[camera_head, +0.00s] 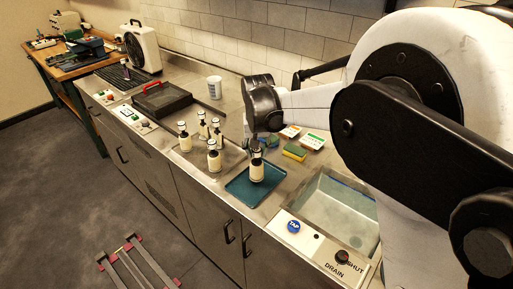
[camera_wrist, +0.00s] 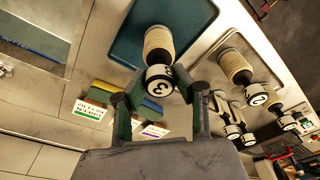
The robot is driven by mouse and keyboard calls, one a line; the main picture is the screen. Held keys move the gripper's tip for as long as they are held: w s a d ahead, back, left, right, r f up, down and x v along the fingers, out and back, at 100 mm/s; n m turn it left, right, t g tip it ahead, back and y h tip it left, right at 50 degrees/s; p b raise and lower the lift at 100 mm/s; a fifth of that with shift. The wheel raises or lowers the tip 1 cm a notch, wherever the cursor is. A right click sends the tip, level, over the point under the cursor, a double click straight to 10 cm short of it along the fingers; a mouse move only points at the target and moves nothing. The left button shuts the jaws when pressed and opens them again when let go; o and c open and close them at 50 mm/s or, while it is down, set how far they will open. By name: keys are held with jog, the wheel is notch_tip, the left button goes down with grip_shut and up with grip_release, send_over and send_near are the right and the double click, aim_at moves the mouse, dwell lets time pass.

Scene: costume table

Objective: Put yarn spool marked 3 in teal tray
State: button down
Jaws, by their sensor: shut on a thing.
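The yarn spool marked 3 (camera_wrist: 158,45) is cream with a dark band and a white numbered cap. It stands upright between my gripper's fingers (camera_wrist: 160,95) in the wrist view, with the 3 facing the camera. In the head view the spool (camera_head: 257,172) is over the middle of the teal tray (camera_head: 240,192), which also shows in the wrist view (camera_wrist: 125,48). My gripper (camera_head: 257,149) is above the spool and shut on its top end. I cannot tell whether the spool's base touches the tray floor.
Several similar spools (camera_head: 214,160) stand on a grey tray left of the teal tray. A sponge (camera_head: 295,152) and small labelled cards (camera_head: 312,141) lie behind it. A sink (camera_head: 335,208) is to the right. A white cup (camera_head: 215,87) stands farther back.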

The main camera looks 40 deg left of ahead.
jog(key=shift+f+b, duration=0.3)
jog(key=shift+f, duration=0.35)
jog(key=shift+f+b, duration=0.45)
jog(key=shift+f, duration=0.05)
dwell(0.4)
jog(key=c, duration=0.9)
grip_release()
jog(key=shift+r, duration=0.15)
jog(key=shift+r+p, duration=1.25)
jog(key=shift+r, duration=2.1)
jog(key=shift+d, duration=0.15)
